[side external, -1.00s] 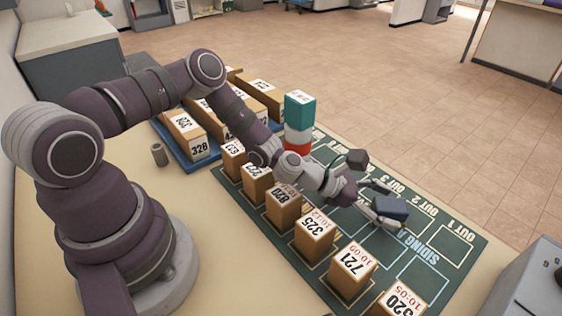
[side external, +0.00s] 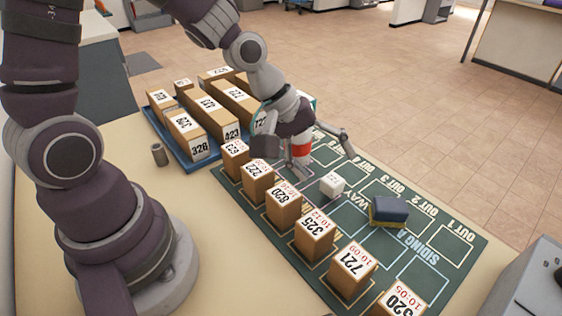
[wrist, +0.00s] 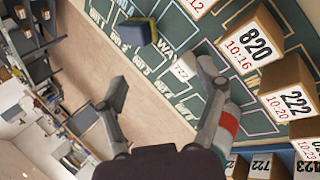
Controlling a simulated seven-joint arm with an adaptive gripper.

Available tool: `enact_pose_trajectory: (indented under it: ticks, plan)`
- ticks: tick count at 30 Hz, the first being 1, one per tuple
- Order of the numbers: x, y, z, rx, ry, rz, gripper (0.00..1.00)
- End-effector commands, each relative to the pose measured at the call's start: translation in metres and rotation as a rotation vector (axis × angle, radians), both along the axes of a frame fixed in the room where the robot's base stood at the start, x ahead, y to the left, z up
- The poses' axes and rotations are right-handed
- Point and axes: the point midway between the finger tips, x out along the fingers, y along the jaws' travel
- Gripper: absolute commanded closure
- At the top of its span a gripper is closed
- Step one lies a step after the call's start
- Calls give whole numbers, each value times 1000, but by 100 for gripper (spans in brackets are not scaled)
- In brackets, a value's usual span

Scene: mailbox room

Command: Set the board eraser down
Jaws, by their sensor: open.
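The board eraser (side external: 389,208), dark blue with a yellow side, rests on the green mat (side external: 419,266) near the "SIDING A" lettering. It also shows at the top of the wrist view (wrist: 137,32). My gripper (side external: 325,163) is open and empty, apart from the eraser and to its left in the side view. In the wrist view, the two fingers of my gripper (wrist: 163,77) are spread wide with the eraser beyond them.
A small white block (side external: 332,185) stands on the mat between my gripper and the eraser. Several numbered boxes (side external: 315,235) line the mat's near side. A blue tray (side external: 203,158) holds more boxes.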

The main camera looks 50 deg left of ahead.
Motion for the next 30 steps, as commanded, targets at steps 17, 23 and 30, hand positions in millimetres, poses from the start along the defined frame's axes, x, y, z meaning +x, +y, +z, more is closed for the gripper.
enact_pose_trajectory:
  ticks: [17, 23, 30]
  plan:
    - [-115, 88, 94, 764, -221, -746, 29]
    - [-115, 88, 94, 765, -220, -745, 29]
    - [-104, 110, 98, 715, -98, -614, 4]
